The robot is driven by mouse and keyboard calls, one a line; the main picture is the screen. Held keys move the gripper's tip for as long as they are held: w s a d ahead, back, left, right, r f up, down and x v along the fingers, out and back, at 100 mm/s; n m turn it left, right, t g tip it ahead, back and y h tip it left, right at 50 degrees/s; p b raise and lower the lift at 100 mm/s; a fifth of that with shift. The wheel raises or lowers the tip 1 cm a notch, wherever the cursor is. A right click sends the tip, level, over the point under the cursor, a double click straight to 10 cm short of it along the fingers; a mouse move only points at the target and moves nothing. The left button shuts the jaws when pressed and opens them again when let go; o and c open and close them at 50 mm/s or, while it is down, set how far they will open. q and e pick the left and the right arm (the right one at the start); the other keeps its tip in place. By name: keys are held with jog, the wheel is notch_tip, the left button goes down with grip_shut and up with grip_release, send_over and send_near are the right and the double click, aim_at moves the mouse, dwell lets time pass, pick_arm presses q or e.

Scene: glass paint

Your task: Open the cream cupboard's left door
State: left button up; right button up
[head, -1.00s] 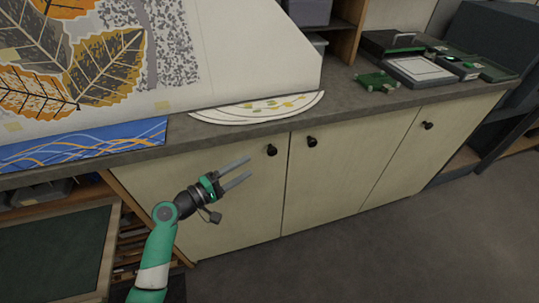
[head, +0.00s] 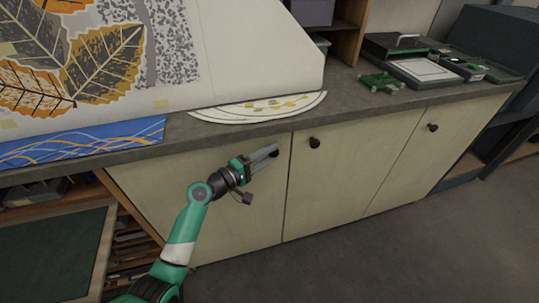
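The cream cupboard's left door (head: 200,205) is a pale panel below the grey worktop, and it looks closed and flush with the front. Its dark round knob (head: 274,153) sits near the door's upper right corner. My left gripper (head: 272,152) comes in from the lower left, and its two grey fingers are close together around the knob, which partly shows between the tips. The fingers appear shut on it. My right gripper is out of view.
The middle door (head: 335,185) and right door (head: 435,150), each with a dark knob, look closed. A decorated white semicircle (head: 260,107) and a large leaf-pattern panel rest on the worktop (head: 350,115). The floor (head: 400,255) in front is clear.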

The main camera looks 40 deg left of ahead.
pick_arm(q)
grip_shut()
dwell(1.0)
